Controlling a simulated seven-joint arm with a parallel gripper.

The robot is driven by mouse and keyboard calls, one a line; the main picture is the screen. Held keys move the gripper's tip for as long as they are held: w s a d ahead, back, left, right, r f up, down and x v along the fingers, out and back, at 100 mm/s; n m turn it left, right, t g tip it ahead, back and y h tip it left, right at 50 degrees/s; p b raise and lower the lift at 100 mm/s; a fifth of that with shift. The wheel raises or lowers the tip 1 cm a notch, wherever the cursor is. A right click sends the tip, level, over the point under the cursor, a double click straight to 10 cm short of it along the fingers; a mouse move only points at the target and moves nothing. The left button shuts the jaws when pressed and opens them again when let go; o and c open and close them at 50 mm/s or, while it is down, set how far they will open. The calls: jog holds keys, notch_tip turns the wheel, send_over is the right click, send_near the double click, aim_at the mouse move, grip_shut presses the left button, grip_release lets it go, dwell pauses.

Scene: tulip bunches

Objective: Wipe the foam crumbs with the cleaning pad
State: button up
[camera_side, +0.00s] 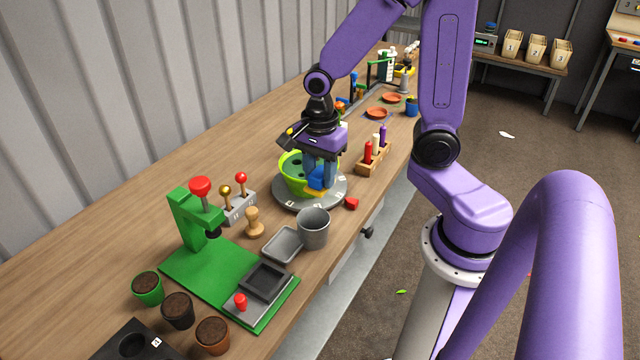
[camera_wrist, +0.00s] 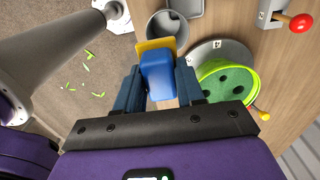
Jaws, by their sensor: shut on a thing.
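My gripper (camera_side: 320,172) is shut on the cleaning pad, which has a blue grip (camera_side: 318,182) and a yellow underside (camera_side: 314,194). In the wrist view the pad's blue grip (camera_wrist: 158,76) sits between my two fingers, with its yellow part (camera_wrist: 155,45) beyond. In the side view the pad appears low over the front part of the grey turntable (camera_side: 285,203), in front of the lime-green bowl (camera_side: 290,181). I cannot tell whether it touches the turntable. I cannot make out foam crumbs on the table or turntable.
A grey cup (camera_side: 313,228) and a small red piece (camera_side: 351,203) stand near the turntable. A wooden rack (camera_side: 373,159) with coloured sticks is to the right. A green press (camera_side: 205,250), a wooden stamp (camera_side: 254,222) and a grey tray (camera_side: 282,245) are at front left. Green scraps (camera_wrist: 88,68) lie on the floor.

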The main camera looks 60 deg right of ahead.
aim_at(320, 171)
notch_tip(320, 171, up, 7)
jog(key=shift+r, duration=0.1)
jog(key=w+d+r, duration=0.1)
jog(key=w+d, duration=1)
jog(key=d+f, duration=0.1)
jog(key=d, duration=2.4)
jog(key=shift+w+f, duration=0.1)
jog(key=shift+f, duration=11.3)
jog(key=shift+d+f, duration=0.3)
jog(key=shift+f, duration=0.45)
jog(key=shift+d, duration=4.65)
jog(key=shift+a, duration=5.1)
notch_tip(320, 171, up, 8)
jog(key=shift+d, duration=0.15)
